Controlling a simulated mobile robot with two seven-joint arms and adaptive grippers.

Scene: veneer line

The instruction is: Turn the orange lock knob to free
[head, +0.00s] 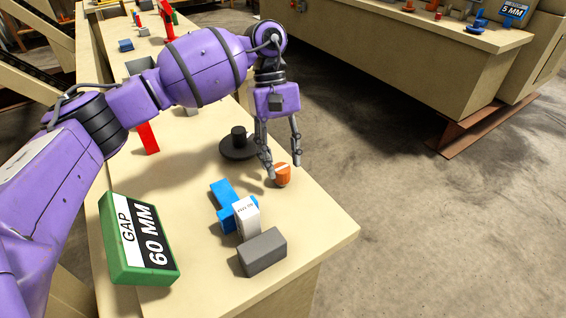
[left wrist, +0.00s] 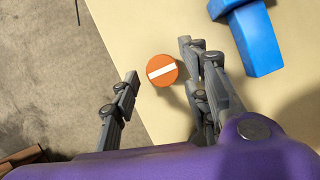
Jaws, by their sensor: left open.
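The orange lock knob (head: 283,174) stands on the beige bench near its right edge, with a white bar across its top. In the left wrist view the knob (left wrist: 162,71) shows from above, its white bar slightly tilted. My left gripper (head: 284,170) points down at the knob, its fingers apart. In the left wrist view the open fingers (left wrist: 160,80) are on either side of the knob, with a gap on both sides and no contact visible. My right gripper is in neither view.
A blue part (head: 225,205) with a white block (head: 246,217) and a grey block (head: 262,251) stand left of and nearer than the knob. A black round knob (head: 238,145) is behind. A green "GAP 60 MM" sign (head: 112,208) is at left. The floor right of the bench is clear.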

